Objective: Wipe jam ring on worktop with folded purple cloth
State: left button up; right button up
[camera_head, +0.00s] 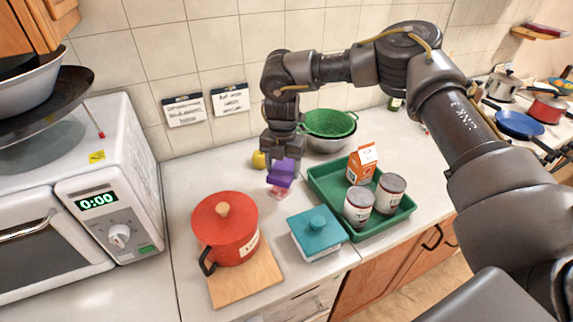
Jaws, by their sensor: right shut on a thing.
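My right gripper (284,158) reaches in from the right and points down over the worktop (185,185). It is shut on the folded purple cloth (281,175), which sits just below the fingers. A reddish-pink jam mark (279,192) shows on the worktop right under the cloth's front edge. The cloth and gripper hide part of the mark, so its full ring shape is not visible. I cannot tell whether the cloth touches the worktop. My left gripper is not in view.
A red pot (226,228) on a wooden board (246,282) stands front left of the cloth. A teal-lidded box (316,235) stands in front. A green tray (400,217) with two cans and an orange carton is to the right. A yellow item (259,160) and green colander (328,123) are behind.

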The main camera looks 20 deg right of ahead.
aim_at(286, 168)
jog(key=n, duration=0.3)
jog(key=f+n+p, duration=0.1)
jog(key=n, duration=0.1)
jog(key=shift+w+d, duration=0.15)
jog(key=shift+d, duration=0.2)
jog(key=n, duration=0.2)
jog(key=f+n, duration=0.1)
jog(key=shift+d+p, duration=0.25)
jog(key=shift+p, duration=0.1)
jog(key=shift+f+n, duration=0.3)
jog(key=shift+n, duration=0.6)
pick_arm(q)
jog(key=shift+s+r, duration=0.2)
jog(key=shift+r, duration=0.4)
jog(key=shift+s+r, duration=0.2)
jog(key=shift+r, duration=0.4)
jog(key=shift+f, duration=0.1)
pick_arm(e)
jog(key=shift+f, duration=0.1)
